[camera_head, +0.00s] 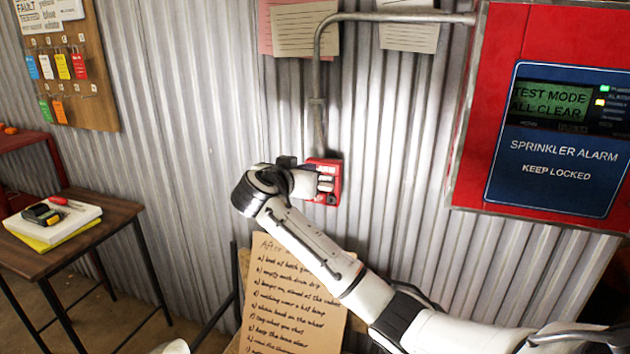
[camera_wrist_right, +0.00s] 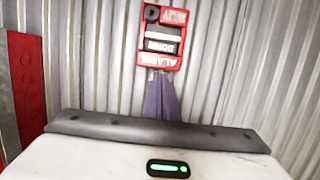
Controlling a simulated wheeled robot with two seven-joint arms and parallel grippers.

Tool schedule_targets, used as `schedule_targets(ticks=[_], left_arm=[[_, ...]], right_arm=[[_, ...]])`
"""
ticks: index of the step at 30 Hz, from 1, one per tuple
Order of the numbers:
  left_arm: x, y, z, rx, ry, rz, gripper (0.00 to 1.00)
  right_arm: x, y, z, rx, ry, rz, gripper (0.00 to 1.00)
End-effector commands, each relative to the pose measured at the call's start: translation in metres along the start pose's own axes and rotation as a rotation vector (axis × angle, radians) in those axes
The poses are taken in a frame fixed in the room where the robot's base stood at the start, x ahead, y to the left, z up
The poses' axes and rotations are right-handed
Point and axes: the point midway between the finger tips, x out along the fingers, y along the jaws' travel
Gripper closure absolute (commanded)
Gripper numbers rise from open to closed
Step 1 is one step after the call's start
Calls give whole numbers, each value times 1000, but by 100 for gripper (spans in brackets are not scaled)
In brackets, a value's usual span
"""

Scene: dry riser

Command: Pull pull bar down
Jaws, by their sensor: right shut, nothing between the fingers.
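The red pull station (camera_head: 333,183) is fixed to the corrugated wall under a grey conduit. In the right wrist view, the station (camera_wrist_right: 143,40) has a white pull bar (camera_wrist_right: 162,37) across its middle, above white lettering that seems to read DOWN. My right gripper (camera_wrist_right: 162,84) is shut and empty.
A red sprinkler alarm cabinet (camera_head: 505,40) is at the upper right. A handwritten board (camera_head: 290,300) stands below the station. A small table (camera_head: 115,218) with a book and tools is at the left. A tag board (camera_head: 95,95) hangs above it.

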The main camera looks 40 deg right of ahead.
Motion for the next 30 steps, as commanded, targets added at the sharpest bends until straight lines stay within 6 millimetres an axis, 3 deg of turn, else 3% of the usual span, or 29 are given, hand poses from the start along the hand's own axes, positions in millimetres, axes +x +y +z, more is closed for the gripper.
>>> schedule_targets(ticks=[8, 10, 16, 30], left_arm=[[-5, -1, 3, -5, -12, -3, 69], [-6, -2, 5, -6, -15, -5, 69], [-6, -4, 8, -7, -23, -9, 69], [-5, -4, 7, -5, -18, -8, 69]], right_arm=[[60, 1, -2, -1, 0, 2, 100], [60, 0, 15, -6, -2, 0, 100], [65, 0, 34, -3, -1, -1, 100], [66, 0, 42, -2, -1, -2, 100]])
